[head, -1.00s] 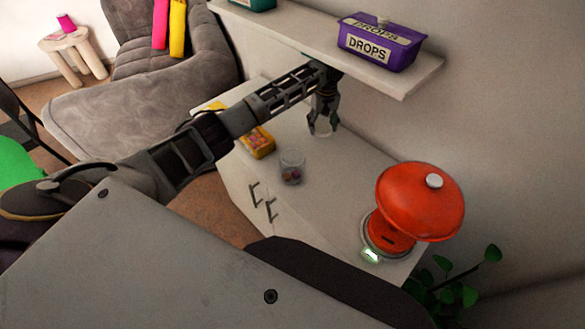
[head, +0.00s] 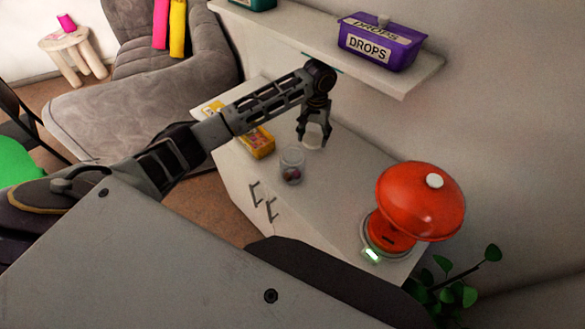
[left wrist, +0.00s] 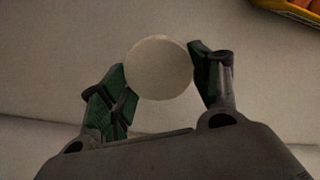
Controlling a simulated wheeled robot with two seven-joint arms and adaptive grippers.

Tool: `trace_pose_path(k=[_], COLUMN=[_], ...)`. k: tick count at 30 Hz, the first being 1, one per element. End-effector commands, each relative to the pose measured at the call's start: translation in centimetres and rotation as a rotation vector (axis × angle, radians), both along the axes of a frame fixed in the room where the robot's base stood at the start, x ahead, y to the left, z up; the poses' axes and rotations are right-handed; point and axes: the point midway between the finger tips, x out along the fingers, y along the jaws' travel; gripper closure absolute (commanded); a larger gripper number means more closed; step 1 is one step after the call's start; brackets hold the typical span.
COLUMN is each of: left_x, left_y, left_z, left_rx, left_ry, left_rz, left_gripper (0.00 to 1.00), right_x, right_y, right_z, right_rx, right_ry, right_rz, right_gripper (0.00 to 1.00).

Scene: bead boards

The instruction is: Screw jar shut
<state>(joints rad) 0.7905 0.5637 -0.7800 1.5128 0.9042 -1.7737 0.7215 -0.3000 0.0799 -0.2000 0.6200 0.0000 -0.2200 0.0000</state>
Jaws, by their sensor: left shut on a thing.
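A small clear jar (head: 292,166) with a few dark pieces inside stands upright on the white cabinet top, its mouth uncovered. My left gripper (head: 312,140) is shut on a round pale lid (head: 313,136), to the right of and behind the jar in the head view. In the left wrist view the lid (left wrist: 160,67) is seen face on between the two fingers of the left gripper (left wrist: 163,75). Whether the lid touches the cabinet top is hard to tell. The jar is not seen in the left wrist view. My right gripper is not in view.
A yellow box (head: 258,143) lies left of the jar; a corner with orange contents shows in the left wrist view (left wrist: 295,10). A red domed scale (head: 420,201) stands at the right. A shelf (head: 400,83) with a purple DROPS box (head: 378,45) overhangs the cabinet.

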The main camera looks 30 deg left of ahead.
Motion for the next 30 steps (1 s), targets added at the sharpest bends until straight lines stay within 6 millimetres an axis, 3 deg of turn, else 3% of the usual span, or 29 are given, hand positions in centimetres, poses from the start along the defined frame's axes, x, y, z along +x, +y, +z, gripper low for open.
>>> trace_pose_path(k=[7, 30], left_x=[-1.0, -1.7], left_y=[0.1, 0.1], left_z=[0.1, 0.3], left_rx=[0.004, 0.006], left_ry=[0.002, 0.002], left_rz=[-0.061, -0.108], left_gripper=[0.45, 0.45], right_x=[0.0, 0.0], right_y=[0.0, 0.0], right_z=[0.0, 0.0], right_rx=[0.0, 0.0], right_ry=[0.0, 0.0], right_rz=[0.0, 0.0], right_gripper=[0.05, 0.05])
